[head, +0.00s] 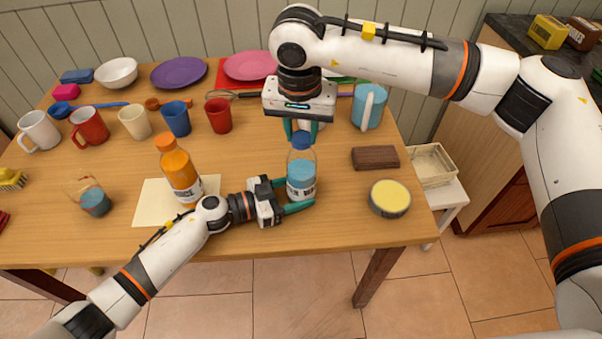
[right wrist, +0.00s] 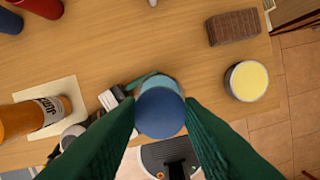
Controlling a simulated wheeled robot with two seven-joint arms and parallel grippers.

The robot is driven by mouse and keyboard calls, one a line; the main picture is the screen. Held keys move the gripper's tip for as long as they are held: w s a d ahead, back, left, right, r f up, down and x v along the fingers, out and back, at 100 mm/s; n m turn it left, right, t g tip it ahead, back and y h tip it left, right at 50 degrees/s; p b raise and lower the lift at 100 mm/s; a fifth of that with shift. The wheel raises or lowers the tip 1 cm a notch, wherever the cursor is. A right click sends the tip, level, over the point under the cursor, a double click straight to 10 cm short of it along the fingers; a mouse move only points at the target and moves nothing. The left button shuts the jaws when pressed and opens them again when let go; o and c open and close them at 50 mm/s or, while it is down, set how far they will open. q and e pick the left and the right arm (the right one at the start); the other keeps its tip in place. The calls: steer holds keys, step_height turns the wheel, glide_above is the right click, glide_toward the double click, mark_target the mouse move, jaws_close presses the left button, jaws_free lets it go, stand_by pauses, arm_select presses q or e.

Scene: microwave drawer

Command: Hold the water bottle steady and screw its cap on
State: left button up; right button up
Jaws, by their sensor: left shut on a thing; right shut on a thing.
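The water bottle (head: 301,178) stands upright on the wooden table, clear with a blue band and a label. Its blue cap (head: 302,141) sits at the top of the bottle's neck; whether it is threaded cannot be told. My left gripper (head: 292,196) is shut around the bottle's lower body from the left. My right gripper (head: 302,132) points down from above, shut on the cap. In the right wrist view the cap (right wrist: 160,113) lies between the two green fingertips, with the bottle (right wrist: 160,82) beneath it.
An orange juice bottle (head: 179,172) stands left of my left gripper on a pale sheet (head: 146,203). A yellow-topped round tin (head: 390,198) and a brown block (head: 375,158) lie to the right. Several mugs, cups and plates fill the back left. A blue pitcher (head: 369,107) stands behind.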

steer(key=m, duration=0.4)
steer(key=shift+m+g+h, duration=0.3)
steer(key=m, duration=0.4)
steer(key=shift+d+m+h, duration=0.1)
steer(key=shift+m+h, duration=0.2)
steer(key=shift+m, duration=0.1)
steer(key=o, duration=0.9)
steer(key=shift+o, duration=0.2)
